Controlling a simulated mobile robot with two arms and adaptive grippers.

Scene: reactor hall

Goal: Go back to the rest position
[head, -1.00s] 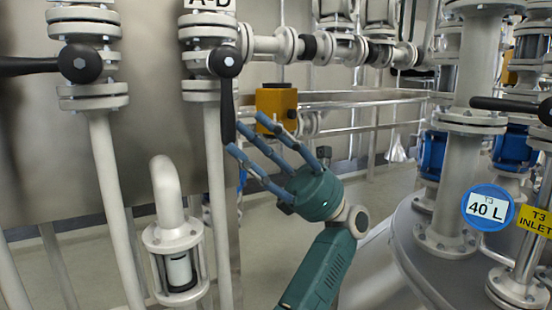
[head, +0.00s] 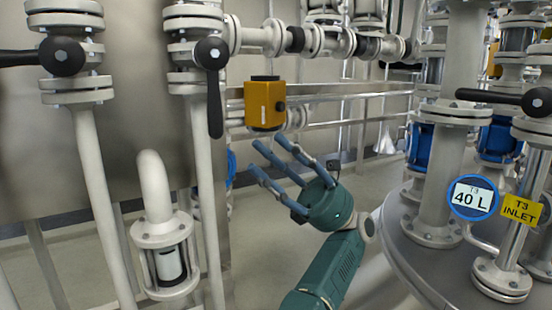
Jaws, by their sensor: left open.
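My left gripper (head: 272,164) is in the middle of the head view, below the yellow-orange box. It is teal with several blue fingers, spread apart and empty, pointing up and to the left. Its fingers touch nothing that I can see. My teal left arm comes up from the bottom edge behind it. My right gripper is not in view.
A black valve handle (head: 215,103) hangs down a white pipe left of the gripper. A yellow-orange box (head: 258,106) is above it. A sight glass (head: 167,258) stands lower left. The tank top (head: 405,240) with a "40 L" sign (head: 472,197) is at right.

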